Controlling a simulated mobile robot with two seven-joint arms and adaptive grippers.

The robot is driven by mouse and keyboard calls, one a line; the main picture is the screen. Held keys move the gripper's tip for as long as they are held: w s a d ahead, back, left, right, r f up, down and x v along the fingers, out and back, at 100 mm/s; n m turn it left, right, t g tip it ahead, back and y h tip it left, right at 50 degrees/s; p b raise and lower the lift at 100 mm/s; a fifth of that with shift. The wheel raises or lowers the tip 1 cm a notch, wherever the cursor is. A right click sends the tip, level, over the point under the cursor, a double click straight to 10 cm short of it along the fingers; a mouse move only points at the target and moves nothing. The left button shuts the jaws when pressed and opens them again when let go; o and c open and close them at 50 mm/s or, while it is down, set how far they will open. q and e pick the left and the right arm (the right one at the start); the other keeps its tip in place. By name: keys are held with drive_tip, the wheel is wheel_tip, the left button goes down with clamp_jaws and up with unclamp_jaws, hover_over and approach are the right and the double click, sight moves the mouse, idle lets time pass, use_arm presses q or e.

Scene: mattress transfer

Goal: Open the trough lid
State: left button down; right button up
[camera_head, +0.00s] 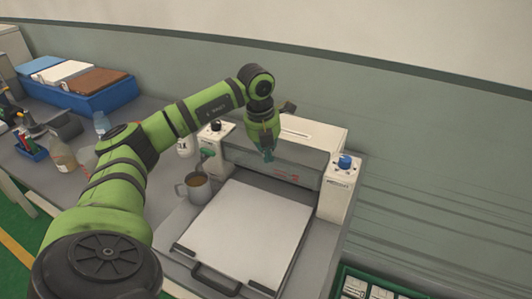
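A white machine (341,190) stands on the grey bench, with a dark grey see-through panel (300,172) across its front between two end blocks. This panel may be the trough lid; I cannot tell for sure, and it looks lowered. A white flat plate (245,230) with a dark front handle lies before it. My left gripper (268,157) points down at the panel's upper edge, left of its middle. Whether it touches the panel is unclear, and its fingers are too small to read. My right gripper is out of view.
A mug of brown liquid (196,187) stands close left of the plate. A green crate (375,284) of small boxes is at the lower right.

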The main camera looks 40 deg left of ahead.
sight(278, 147)
use_arm(q)
drive_tip(key=r+p, duration=0.1)
drive_tip(key=w+r, duration=0.1)
drive_tip(key=r, duration=0.1)
drive_tip(key=w+r+p, duration=0.1)
drive_tip(key=shift+a+r+p, duration=0.2)
drive_tip(key=shift+r+p, duration=0.15)
drive_tip(key=shift+w+a+r+p, duration=0.15)
drive_tip(key=shift+w+r+p, duration=0.35)
drive_tip(key=shift+r+p, duration=0.05)
drive_tip(key=shift+w+a+r+p, duration=0.15)
drive_tip(key=shift+w+r+p, duration=0.35)
drive_tip(key=w+p, duration=0.1)
drive_tip(key=w+a+p, duration=0.1)
drive_tip(key=w, duration=0.1)
drive_tip(key=w+p, duration=0.1)
drive_tip(key=w, duration=0.1)
drive_tip(key=shift+w+a+r, duration=0.15)
drive_tip(key=shift+w+a, duration=0.1)
drive_tip(key=shift+a, duration=0.05)
drive_tip(key=shift+w+a+r+g+p, duration=0.2)
drive_tip(key=shift+w+g+p, duration=0.2)
drive_tip(key=shift+w+a+r+g+p, duration=0.2)
drive_tip(key=shift+w+g+p, duration=0.15)
drive_tip(key=shift+w+g, duration=0.05)
